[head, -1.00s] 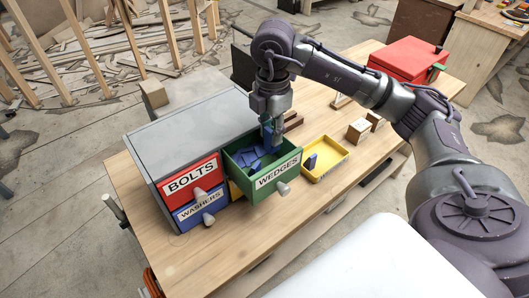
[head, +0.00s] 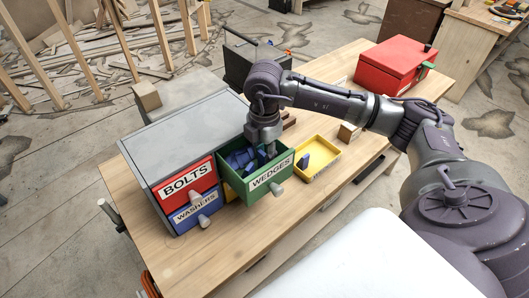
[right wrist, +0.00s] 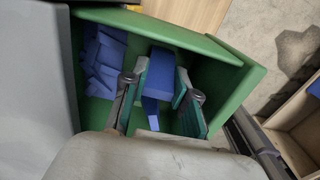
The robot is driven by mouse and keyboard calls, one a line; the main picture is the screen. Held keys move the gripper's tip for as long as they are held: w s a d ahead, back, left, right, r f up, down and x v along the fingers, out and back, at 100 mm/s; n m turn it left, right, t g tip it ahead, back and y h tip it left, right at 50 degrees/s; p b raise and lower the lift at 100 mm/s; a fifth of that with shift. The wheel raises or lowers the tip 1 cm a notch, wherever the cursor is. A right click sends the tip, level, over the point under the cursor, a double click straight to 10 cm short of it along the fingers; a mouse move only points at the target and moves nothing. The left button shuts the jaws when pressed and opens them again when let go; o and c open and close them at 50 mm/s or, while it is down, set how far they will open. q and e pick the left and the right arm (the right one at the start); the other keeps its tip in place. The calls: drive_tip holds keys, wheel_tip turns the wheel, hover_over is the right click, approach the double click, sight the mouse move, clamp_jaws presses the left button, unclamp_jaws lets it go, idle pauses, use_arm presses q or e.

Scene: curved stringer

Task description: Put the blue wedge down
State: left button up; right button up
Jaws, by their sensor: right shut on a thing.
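My right gripper (head: 264,146) reaches down into the open green drawer (head: 288,172) labelled WEDGES. In the right wrist view its fingers (right wrist: 160,92) are shut on a blue wedge (right wrist: 160,72), held inside the drawer's walls. I cannot tell whether it touches the drawer floor. Several loose blue wedges (right wrist: 103,62) lie along the drawer's left side in that view; they also show in the head view (head: 238,158). Another blue piece (right wrist: 150,108) shows between the fingers, below the held wedge. My left gripper is out of view.
The grey cabinet (head: 180,135) also has shut BOLTS (head: 187,184) and WASHERS (head: 194,210) drawers. A yellow tray (head: 325,168) with a blue wedge (head: 304,161) stands right of the green drawer. A red box (head: 395,65) is at the back right. The table's front is bare.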

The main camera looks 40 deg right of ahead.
drive_tip(key=shift+f, duration=0.35)
drive_tip(key=o, duration=0.6)
drive_tip(key=shift+o, duration=0.2)
drive_tip(key=shift+r, duration=0.15)
